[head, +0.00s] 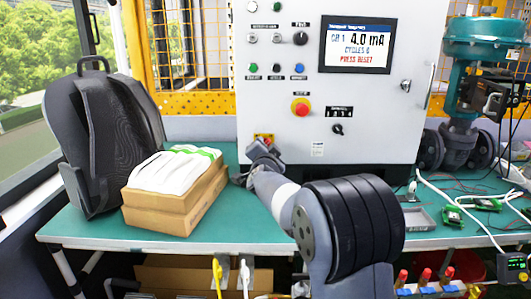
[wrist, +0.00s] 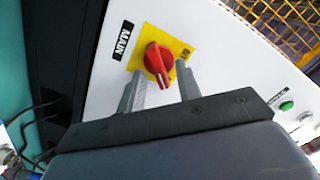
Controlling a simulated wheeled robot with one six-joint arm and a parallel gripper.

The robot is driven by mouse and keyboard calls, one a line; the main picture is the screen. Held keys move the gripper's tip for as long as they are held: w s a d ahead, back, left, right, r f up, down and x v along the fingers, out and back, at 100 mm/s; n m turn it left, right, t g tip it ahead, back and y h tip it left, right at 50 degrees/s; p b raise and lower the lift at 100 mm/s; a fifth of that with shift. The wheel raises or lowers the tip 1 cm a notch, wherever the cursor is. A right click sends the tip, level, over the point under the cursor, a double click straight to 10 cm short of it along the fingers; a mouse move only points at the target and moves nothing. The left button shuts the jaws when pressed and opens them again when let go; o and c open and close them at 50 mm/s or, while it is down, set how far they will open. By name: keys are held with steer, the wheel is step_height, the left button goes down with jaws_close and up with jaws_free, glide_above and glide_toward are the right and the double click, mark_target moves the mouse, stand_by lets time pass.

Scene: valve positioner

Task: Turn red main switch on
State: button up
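The red main switch (wrist: 157,62) is a rotary knob on a yellow plate (wrist: 180,48), beside a label reading MAIN, in the wrist view. Its handle slants down and slightly right in that picture. My gripper (wrist: 161,72) is open, with one grey finger on each side of the handle's lower end. I cannot tell whether either finger touches it. In the head view, my gripper (head: 262,147) is in front of the cabinet's lower left corner and hides most of the switch. Part of the yellow plate (head: 264,137) shows above it.
The white cabinet (head: 370,110) carries a screen, several buttons and a red emergency stop (head: 301,107). A cardboard box with white packets (head: 175,195) and a black backpack (head: 105,140) stand left on the green bench. A valve (head: 465,95) and circuit boards are at the right.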

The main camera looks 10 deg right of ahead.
steer(key=s+a, duration=0.2)
steer(key=s, duration=0.8)
steer(key=shift+s, duration=0.2)
steer(key=w+d, duration=0.2)
steer(key=w, duration=0.8)
steer(key=shift+w, duration=0.35)
steer(key=shift+s, duration=0.15)
